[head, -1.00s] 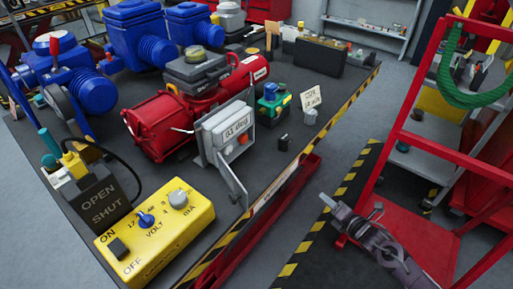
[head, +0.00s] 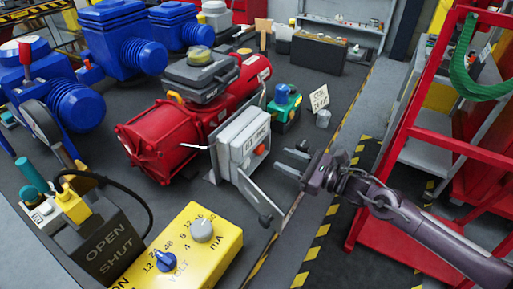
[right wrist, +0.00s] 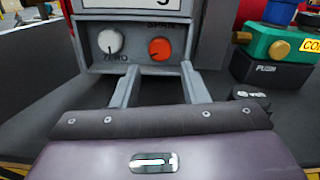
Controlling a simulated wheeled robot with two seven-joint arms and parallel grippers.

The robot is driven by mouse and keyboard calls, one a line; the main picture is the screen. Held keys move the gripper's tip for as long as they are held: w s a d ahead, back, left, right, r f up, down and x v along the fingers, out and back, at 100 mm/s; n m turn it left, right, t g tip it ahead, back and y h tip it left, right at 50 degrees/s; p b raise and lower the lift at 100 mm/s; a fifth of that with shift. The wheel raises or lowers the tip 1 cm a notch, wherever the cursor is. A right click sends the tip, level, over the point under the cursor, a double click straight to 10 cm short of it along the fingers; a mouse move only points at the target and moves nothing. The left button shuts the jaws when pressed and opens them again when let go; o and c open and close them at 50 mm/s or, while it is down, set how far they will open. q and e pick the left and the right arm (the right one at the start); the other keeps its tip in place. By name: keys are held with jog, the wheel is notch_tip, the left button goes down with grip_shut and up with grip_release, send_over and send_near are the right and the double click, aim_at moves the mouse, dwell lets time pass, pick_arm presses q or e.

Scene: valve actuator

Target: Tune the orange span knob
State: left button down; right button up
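The orange span knob (right wrist: 160,49) is on the lower front of a grey box, under the label SPAN, in the right wrist view. The head view shows the knob (head: 260,150) on the grey box (head: 238,148) beside the red actuator (head: 160,138). A white zero knob (right wrist: 109,41) is left of it. My right gripper (head: 290,160) is open and empty, short of the box and apart from the knob. In the right wrist view its two fingers (right wrist: 158,78) are spread below and in front of the knob. My left gripper is not in view.
A green and blue device (head: 285,108) stands just right of the box. A yellow meter (head: 185,245) is at the front. A red cart frame (head: 420,100) stands at right, near my right arm.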

aim_at(262, 149)
jog(key=p+x, duration=0.1)
jog(key=x, duration=0.2)
jog(key=shift+w+a+r, duration=0.15)
jog(key=shift+a+r, duration=0.05)
jog(key=shift+a, duration=0.1)
jog(key=shift+x, duration=1.1)
jog(key=shift+w+a+f, duration=0.15)
jog(key=shift+w+a, duration=0.05)
jog(key=shift+a, duration=0.15)
jog(key=c, duration=0.7)
jog(key=shift+f+m+b, duration=0.2)
jog(key=shift+m+b, duration=1.05)
jog(key=shift+m, duration=0.15)
jog(key=shift+m+b, duration=0.75)
jog(key=shift+m, duration=0.35)
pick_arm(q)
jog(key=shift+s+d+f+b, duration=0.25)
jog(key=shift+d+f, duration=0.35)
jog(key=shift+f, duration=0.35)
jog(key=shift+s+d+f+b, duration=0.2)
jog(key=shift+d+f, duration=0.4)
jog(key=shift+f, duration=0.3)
pick_arm(e)
jog(key=shift+w+d+r+m, duration=0.1)
jog(key=shift+m, duration=0.8)
